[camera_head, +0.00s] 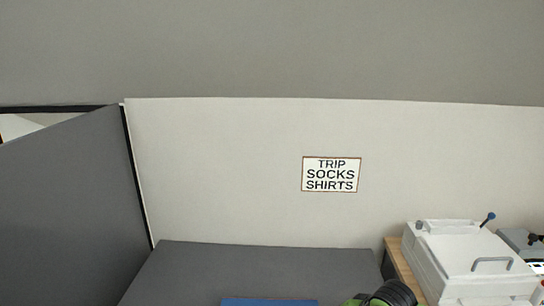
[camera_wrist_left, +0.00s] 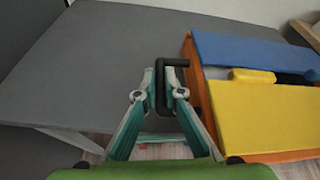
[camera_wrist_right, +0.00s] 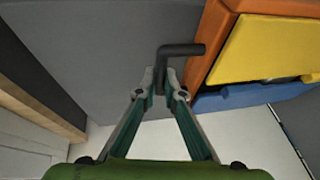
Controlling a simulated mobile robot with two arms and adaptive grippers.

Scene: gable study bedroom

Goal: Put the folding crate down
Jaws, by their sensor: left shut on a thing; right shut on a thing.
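The folding crate has orange sides and blue and yellow flaps; it fills the right of the left wrist view (camera_wrist_left: 270,120) and the upper right of the right wrist view (camera_wrist_right: 265,45). In the head view only a blue strip of it (camera_head: 270,301) shows at the bottom edge. My left gripper (camera_wrist_left: 159,97) is shut on a black bent handle (camera_wrist_left: 160,72) at the crate's side. My right gripper (camera_wrist_right: 165,92) is shut on another dark bent handle (camera_wrist_right: 182,50). Whether the crate's underside touches anything is hidden.
A dark grey flat surface (camera_head: 265,265) lies ahead, bare where visible, and shows beside the crate in the left wrist view (camera_wrist_left: 95,60). A white lidded machine (camera_head: 475,260) stands at the right. A sign reading TRIP SOCKS SHIRTS (camera_head: 331,174) hangs on the wall.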

